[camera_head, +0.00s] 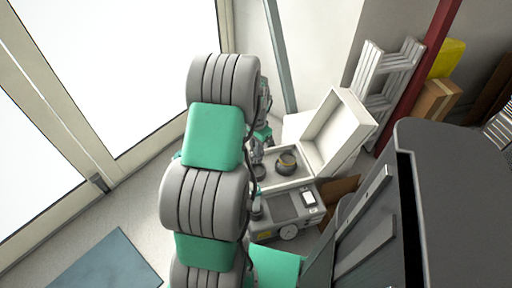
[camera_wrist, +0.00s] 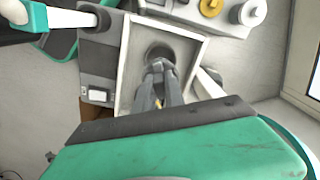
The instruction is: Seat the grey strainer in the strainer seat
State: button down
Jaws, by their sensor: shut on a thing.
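My gripper (camera_wrist: 159,72) reaches down over an open white box; its narrow dark fingers are shut. A dark grey round piece (camera_wrist: 160,50), apparently the grey strainer, is at the fingertips in the wrist view. The fingers partly cover it. In the head view my arm hides most of the gripper, and a dark round piece (camera_head: 259,171) shows just right of the arm. A dark round part with a yellowish band (camera_head: 287,163) stands in the box to its right. I cannot tell for certain which part is the strainer seat.
The white box (camera_head: 301,183) has its lid (camera_head: 345,130) raised on the right. A grey unit with a small display (camera_head: 309,198) adjoins its near side. A yellow knob (camera_wrist: 210,6) is above the box in the wrist view. A ladder (camera_head: 385,80) leans behind.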

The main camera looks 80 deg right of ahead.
jog(key=shift+f+b, duration=1.5)
jog(key=shift+f, duration=1.15)
jog(key=shift+f, duration=0.1)
jog(key=shift+f+b, duration=1.2)
jog(key=shift+f, duration=0.6)
jog(key=c, duration=1.3)
grip_release()
jog(key=shift+c, duration=0.2)
jog(key=shift+c, duration=0.6)
jog(key=shift+c, duration=1.3)
